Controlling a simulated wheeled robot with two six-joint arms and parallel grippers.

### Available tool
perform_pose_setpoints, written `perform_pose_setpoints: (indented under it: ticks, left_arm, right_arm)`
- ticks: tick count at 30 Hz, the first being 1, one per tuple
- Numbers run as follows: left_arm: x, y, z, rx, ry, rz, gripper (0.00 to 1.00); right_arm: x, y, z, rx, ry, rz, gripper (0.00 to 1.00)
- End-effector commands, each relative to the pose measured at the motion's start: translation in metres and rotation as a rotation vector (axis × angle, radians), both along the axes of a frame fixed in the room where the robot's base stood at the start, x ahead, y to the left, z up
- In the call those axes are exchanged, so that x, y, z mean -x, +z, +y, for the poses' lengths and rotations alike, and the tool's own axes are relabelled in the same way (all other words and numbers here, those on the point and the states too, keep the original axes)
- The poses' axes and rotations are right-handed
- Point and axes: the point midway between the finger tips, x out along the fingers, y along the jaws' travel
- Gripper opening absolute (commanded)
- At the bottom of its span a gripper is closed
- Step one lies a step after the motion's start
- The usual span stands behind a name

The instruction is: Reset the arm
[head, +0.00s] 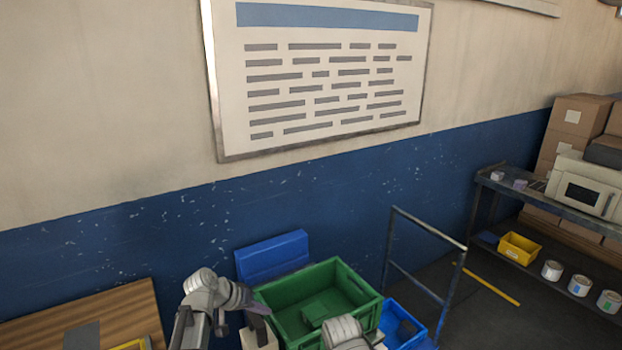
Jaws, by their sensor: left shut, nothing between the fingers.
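My left arm rises at the bottom of the head view, and its gripper (258,306) is at the left edge of the green crate (353,270). The gripper is shut and holds nothing. Part of my right arm shows at the bottom, in front of the crate. My right gripper is not in view.
A blue box (272,252) stands behind the green crate, and a blue bin (421,340) is to its right by a cart handle (428,231). A wooden board (85,308) lies at the lower left. A shelf (545,198) with boxes and tins stands at the right. Some floor between cart and shelf is clear.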

Motion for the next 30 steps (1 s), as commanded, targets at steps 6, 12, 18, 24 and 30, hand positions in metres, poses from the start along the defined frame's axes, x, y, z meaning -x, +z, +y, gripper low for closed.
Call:
perform_pose_setpoints:
  ticks: [6,12,18,24,30]
  left_arm:
    - [0.101,-0.054,-0.082,-0.263,-0.183,0.234,0.0]
    - [0.171,-0.075,-0.102,-0.519,-0.249,0.36,0.0]
    - [0.2,-0.078,-0.102,-0.662,-0.256,0.4,0.0]
    - [0.204,-0.077,-0.101,-0.69,-0.253,0.407,0.0]
    - [0.204,-0.077,-0.101,-0.688,-0.254,0.407,0.0]
  right_arm:
    - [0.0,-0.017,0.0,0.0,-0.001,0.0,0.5]
    - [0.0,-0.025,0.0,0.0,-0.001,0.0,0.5]
    - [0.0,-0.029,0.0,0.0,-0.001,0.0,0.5]
    - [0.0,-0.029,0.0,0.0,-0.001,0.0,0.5]
    - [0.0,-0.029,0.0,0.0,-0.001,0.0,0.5]
